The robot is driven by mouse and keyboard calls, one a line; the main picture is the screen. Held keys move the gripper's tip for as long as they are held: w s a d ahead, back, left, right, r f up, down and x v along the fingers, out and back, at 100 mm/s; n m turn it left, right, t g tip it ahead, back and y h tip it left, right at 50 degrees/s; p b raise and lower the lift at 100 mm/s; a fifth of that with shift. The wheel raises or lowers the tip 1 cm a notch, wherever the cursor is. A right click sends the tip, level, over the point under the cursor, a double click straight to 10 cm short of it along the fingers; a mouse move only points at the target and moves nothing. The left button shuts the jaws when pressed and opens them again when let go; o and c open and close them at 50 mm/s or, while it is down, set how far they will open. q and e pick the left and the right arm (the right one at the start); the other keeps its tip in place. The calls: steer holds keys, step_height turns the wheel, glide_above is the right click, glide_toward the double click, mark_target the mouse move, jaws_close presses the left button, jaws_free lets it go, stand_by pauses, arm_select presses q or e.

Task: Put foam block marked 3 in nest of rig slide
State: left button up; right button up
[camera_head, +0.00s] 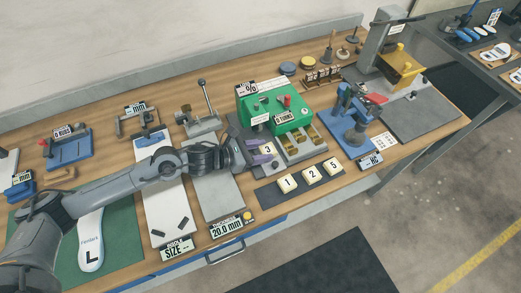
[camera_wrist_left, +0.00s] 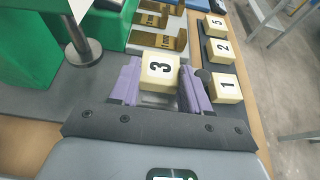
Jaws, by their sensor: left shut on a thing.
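The foam block marked 3 (camera_head: 268,149) is cream with a black digit. My left gripper (camera_wrist_left: 159,76) is shut on it, with a purple finger on either side in the left wrist view. The rig's grey slides carry brass pieces (camera_head: 292,140), which lie just beyond the block in the wrist view (camera_wrist_left: 158,41). Grey metal shows below the block, but I cannot tell whether the block touches it or sits in a nest. My right gripper is not in view.
Foam blocks marked 1 (camera_head: 287,183), 2 (camera_head: 309,174) and 5 (camera_head: 332,165) stand on a dark mat in front of the rig. A blue press (camera_head: 352,115) stands to its right. A metal post (camera_wrist_left: 83,45) is close to the left finger.

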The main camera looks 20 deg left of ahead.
arm_select(q)
steer(key=shift+f+b, duration=0.35)
